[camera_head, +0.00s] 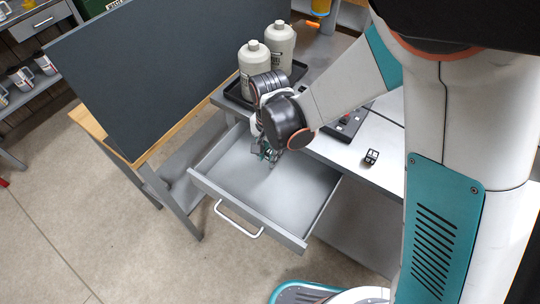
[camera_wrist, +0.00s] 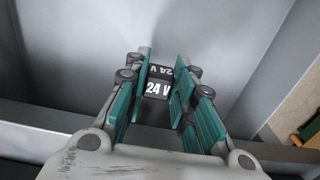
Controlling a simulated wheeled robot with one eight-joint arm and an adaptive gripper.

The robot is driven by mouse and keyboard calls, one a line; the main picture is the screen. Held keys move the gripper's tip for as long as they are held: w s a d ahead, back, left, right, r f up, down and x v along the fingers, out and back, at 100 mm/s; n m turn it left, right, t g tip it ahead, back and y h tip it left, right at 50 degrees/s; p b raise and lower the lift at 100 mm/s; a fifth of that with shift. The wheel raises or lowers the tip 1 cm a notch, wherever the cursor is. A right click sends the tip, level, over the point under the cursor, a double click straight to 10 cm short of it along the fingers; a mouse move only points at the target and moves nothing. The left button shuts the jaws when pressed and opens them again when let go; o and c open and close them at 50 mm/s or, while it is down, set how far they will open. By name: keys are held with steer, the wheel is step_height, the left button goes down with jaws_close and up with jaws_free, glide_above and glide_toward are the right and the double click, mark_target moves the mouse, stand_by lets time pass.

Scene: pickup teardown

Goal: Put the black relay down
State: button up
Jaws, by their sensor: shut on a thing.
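The black relay (camera_wrist: 157,88) shows in the wrist view with white "24 V" lettering, between the green-padded fingers of my gripper (camera_wrist: 162,64). My gripper is shut on it. In the head view my gripper (camera_head: 268,154) points down into the open grey drawer (camera_head: 290,195), near its back left part. The relay cannot be made out there, as my wrist and fingers cover it. I cannot tell whether the relay touches the drawer floor. The drawer floor around my gripper looks empty.
Two pale bottles (camera_head: 254,62) stand in a black tray (camera_head: 236,97) behind my gripper. A dark panel (camera_head: 150,75) rises at left. The drawer's front half is clear.

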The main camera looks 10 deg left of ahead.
mark_target(269, 154)
steer(key=shift+f+b, duration=0.35)
steer(key=shift+f, duration=1.15)
steer(key=shift+f, duration=0.1)
steer(key=shift+f, duration=0.15)
steer(key=o, duration=0.9)
steer(key=shift+o, duration=0.2)
step_height(269, 154, up, 13)
steer(key=p, duration=0.4)
steer(key=shift+f, duration=0.2)
